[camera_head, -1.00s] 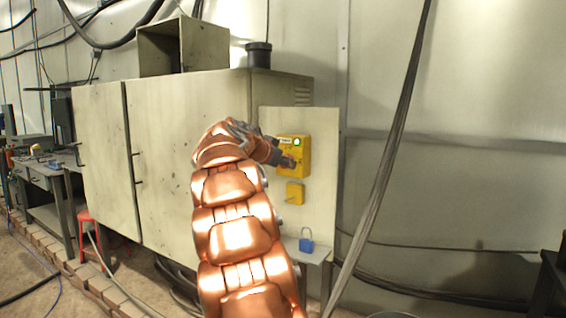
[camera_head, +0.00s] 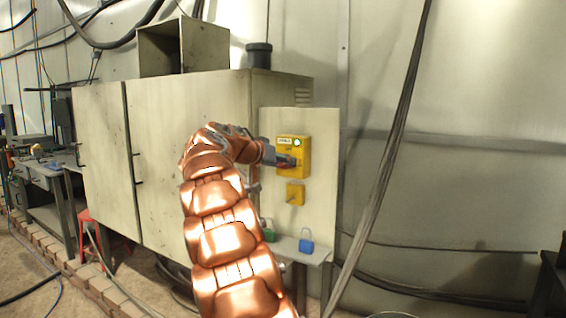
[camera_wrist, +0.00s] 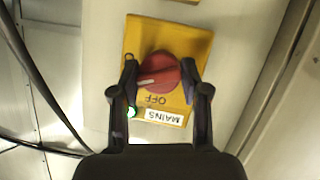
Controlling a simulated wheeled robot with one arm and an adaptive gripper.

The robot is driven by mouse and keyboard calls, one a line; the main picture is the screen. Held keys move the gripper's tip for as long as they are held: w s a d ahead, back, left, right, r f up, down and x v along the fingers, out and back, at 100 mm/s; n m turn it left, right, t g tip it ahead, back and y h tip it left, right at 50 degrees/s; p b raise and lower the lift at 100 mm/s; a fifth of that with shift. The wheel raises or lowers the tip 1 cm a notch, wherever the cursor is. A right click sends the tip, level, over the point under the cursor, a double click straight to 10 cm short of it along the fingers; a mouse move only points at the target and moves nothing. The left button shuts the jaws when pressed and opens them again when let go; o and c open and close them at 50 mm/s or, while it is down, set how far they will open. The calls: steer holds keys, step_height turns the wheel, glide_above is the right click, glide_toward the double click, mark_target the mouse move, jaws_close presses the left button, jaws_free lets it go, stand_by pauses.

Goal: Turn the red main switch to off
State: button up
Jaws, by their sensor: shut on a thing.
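The red main switch (camera_wrist: 165,68) is a round knob on a yellow plate (camera_wrist: 195,35); the yellow box (camera_head: 304,150) shows in the head view. In the wrist view the lettering is upside down. A white mark on the knob points left, and OFF is printed below it. My gripper (camera_wrist: 160,80) has one finger on each side of the knob, shut on it. In the head view my gripper (camera_head: 284,160) reaches the box from the left and partly covers the knob. A small lamp (camera_wrist: 131,112) sits beside the MAINS label, pale with a green rim.
Below it is a smaller yellow box (camera_head: 295,194). A blue padlock (camera_head: 306,245) and a green padlock (camera_head: 269,232) are on a narrow shelf (camera_head: 315,257). The big cabinet (camera_head: 165,130) stands left. A cable (camera_head: 385,150) hangs right of the panel.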

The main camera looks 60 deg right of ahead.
steer(key=n+g+p, duration=0.1)
steer(key=n, duration=0.1)
steer(key=n+g+h+p, duration=0.1)
steer(key=n, duration=0.1)
steer(key=shift+w+n+g, duration=0.2)
steer(key=shift+n+g, duration=0.1)
steer(key=shift+g, duration=0.1)
steer(key=n+g+h+p, duration=0.1)
steer(key=n+p, duration=0.1)
steer(key=n, duration=0.2)
steer(key=shift+f, duration=0.15)
steer(key=shift+f+n+g+h, duration=0.15)
steer(key=shift+n+g+h, duration=0.25)
steer(key=shift+n, duration=0.3)
steer(key=o, duration=1.1)
steer(key=v, duration=1.2)
steer(key=shift+f, duration=0.1)
